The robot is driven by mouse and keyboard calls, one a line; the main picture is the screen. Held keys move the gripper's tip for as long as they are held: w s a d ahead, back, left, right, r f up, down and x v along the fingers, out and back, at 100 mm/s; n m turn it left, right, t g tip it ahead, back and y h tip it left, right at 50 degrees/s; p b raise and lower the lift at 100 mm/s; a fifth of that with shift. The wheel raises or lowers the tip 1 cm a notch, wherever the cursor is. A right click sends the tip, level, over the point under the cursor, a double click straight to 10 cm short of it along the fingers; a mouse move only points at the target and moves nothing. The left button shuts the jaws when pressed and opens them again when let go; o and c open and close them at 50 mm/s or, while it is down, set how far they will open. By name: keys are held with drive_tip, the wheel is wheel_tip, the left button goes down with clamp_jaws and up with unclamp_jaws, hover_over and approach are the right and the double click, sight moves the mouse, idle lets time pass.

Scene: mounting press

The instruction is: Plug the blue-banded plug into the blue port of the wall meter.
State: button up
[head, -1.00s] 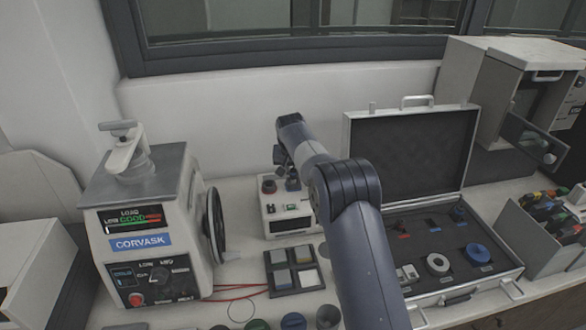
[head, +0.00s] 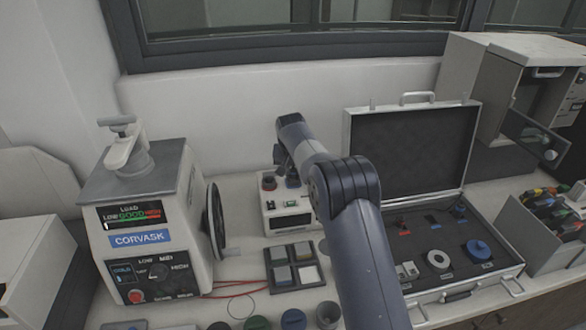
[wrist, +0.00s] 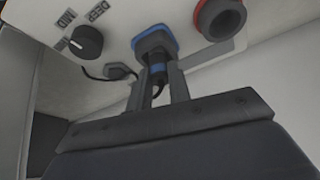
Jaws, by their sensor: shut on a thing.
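In the wrist view my gripper (wrist: 160,88) is shut on the blue-banded plug (wrist: 157,70), a dark plug with a blue ring and a black cable below it. The plug lines up with the blue port (wrist: 150,37) of the meter, and its tip is at the port's mouth. I cannot tell how deep it sits. The red port (wrist: 222,14) is to the right, with nothing in it. In the head view the white meter (head: 289,222) stands by the back wall, partly hidden by my arm. My gripper's fingers are not clear there.
A black knob (wrist: 86,42) is on the meter's face. The press (head: 140,220) stands to the left, with red wires in front. An open case (head: 440,245) with foam and small parts lies to the right. A tray of square samples (head: 283,287) sits in front of the meter.

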drive_tip(key=o, duration=0.9)
drive_tip(key=shift+o, duration=0.7)
drive_tip(key=o, duration=0.4)
drive_tip(key=shift+o, duration=0.2)
wheel_tip(320, 180, up, 8)
drive_tip(key=p, duration=0.6)
drive_tip(key=shift+f, duration=0.2)
drive_tip(key=shift+f, duration=0.15)
